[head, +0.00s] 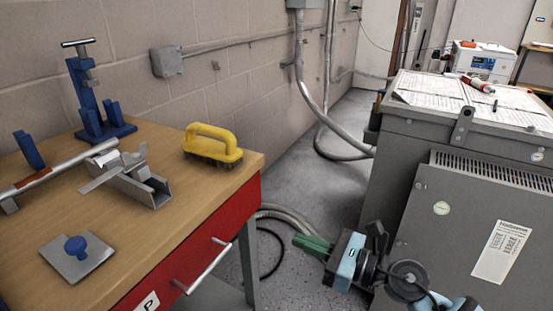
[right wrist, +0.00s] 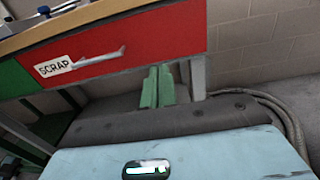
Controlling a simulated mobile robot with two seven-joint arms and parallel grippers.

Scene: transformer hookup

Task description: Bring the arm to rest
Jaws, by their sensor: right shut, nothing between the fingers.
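My right gripper (head: 304,241) has green fingers and a light blue body, and hangs in the gap between the workbench and the grey transformer cabinet (head: 420,215). Its fingers are together and hold nothing. In the right wrist view the green fingers (right wrist: 157,88) stand side by side in front of the bench's red drawer (right wrist: 130,50). The gripper looks clear of the bench and the cabinet in the head view. My left gripper is not in either view.
The wooden workbench (head: 165,220) carries a yellow-handled brush (head: 213,142), a blue stand (head: 95,110), a metal channel (head: 140,185) and a plate with a blue knob (head: 77,250). The drawer handle (head: 205,268) juts out. Grey conduit (head: 313,100) runs down the wall. Papers lie on the cabinet.

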